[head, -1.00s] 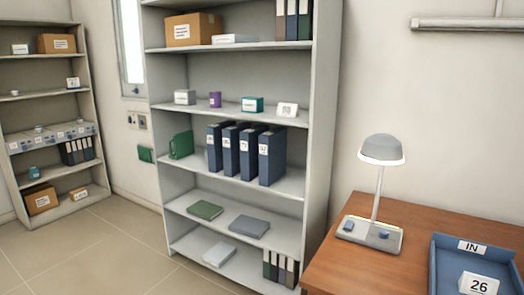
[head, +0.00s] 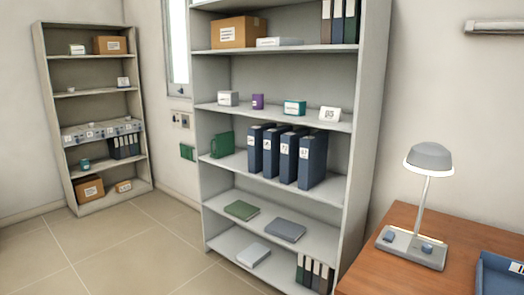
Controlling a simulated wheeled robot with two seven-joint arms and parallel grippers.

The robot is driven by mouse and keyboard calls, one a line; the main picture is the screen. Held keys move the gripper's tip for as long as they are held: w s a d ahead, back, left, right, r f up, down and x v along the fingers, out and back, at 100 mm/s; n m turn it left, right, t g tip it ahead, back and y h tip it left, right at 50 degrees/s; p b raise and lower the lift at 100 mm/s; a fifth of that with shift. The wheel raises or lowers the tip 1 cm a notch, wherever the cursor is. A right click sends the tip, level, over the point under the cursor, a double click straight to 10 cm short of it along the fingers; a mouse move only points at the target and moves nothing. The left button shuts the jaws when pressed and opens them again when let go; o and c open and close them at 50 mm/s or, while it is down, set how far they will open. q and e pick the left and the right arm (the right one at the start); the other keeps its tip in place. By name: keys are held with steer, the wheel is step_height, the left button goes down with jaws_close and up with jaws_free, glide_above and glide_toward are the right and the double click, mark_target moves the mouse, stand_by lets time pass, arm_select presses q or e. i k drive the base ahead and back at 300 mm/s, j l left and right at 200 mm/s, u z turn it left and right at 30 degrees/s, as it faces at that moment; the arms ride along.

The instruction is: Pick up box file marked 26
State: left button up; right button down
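Several dark blue box files stand upright side by side on the middle shelf of the near grey shelving unit (head: 362,140). The leftmost file (head: 256,150) and the rightmost file (head: 312,165) carry small white spine labels, like those between them. The label markings are too small to read, so I cannot tell which one is marked 26. Neither of my grippers shows in the head view.
A green file (head: 222,145) stands left of the blue files. A wooden desk (head: 390,278) at the right holds a lamp (head: 428,158) and a blue tray (head: 498,275). Another shelving unit (head: 50,120) stands at the far left. Floor (head: 130,250) is clear at lower left.

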mark_target(254, 133)
steer(key=i+j+z, duration=0.15)
steer(key=i+j, duration=0.15)
steer(key=i+j+z, duration=0.15)
steer(key=i+j, duration=0.15)
steer(key=i+j+z, duration=0.1)
steer(key=i+j, duration=0.25)
steer(key=i+j+z, duration=0.15)
steer(key=i+j, duration=0.15)
steer(key=i+j+z, duration=0.15)
steer(key=j, duration=0.35)
steer(key=i+j+z, duration=0.15)
steer(key=i+j, duration=0.2)
steer(key=i+j+z, duration=0.15)
steer(key=j, duration=0.4)
steer(key=i+j+z, duration=0.15)
steer(key=j, duration=0.35)
steer(key=i, duration=0.1)
